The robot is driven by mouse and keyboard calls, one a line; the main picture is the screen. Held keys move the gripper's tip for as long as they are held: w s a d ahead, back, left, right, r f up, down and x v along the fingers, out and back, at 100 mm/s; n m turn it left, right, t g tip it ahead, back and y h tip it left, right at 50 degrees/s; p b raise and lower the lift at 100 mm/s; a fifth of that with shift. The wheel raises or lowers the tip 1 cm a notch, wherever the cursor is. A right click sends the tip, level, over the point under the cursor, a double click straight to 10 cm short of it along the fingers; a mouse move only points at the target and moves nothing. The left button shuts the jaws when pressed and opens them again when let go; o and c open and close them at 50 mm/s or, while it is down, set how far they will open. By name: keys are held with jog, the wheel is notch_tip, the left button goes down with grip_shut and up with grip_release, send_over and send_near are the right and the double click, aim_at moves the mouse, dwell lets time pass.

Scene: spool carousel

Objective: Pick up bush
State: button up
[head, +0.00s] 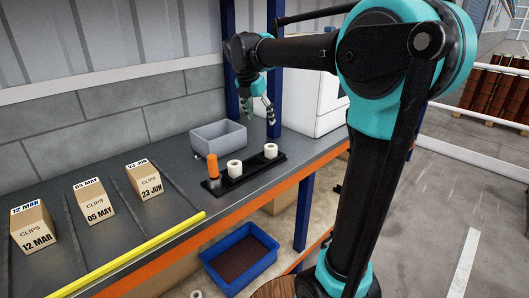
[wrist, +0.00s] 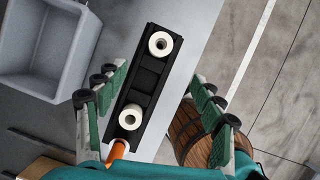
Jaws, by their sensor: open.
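Two white, hollow bush-like cylinders stand upright in a black rack (head: 211,186) on the grey bench. One is in the middle (head: 234,168) and one at the far end (head: 270,150); I cannot tell which the task means. An orange cylinder (head: 212,166) stands at the near end. My gripper (head: 258,112) is open and empty above the bench, pointing down. In the wrist view the far-end white piece (wrist: 160,43) lies ahead of the fingertips, and the middle one (wrist: 130,117) shows between the fingers. The orange piece (wrist: 118,150) is partly hidden at the bottom.
An empty grey bin (head: 218,137) stands behind the rack. A blue post (head: 273,60) and a white cabinet (head: 318,98) are near my gripper. Labelled clips boxes (head: 145,181) stand at the left. A yellow strip (head: 140,252) lines the front edge. A blue crate (head: 240,258) is below.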

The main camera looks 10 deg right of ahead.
jog(key=x, duration=1.6)
jog(key=shift+d+f, duration=0.1)
jog(key=shift+f, duration=0.3)
jog(key=c, duration=1.3)
notch_tip(320, 180, up, 20)
jog(key=shift+r, duration=0.1)
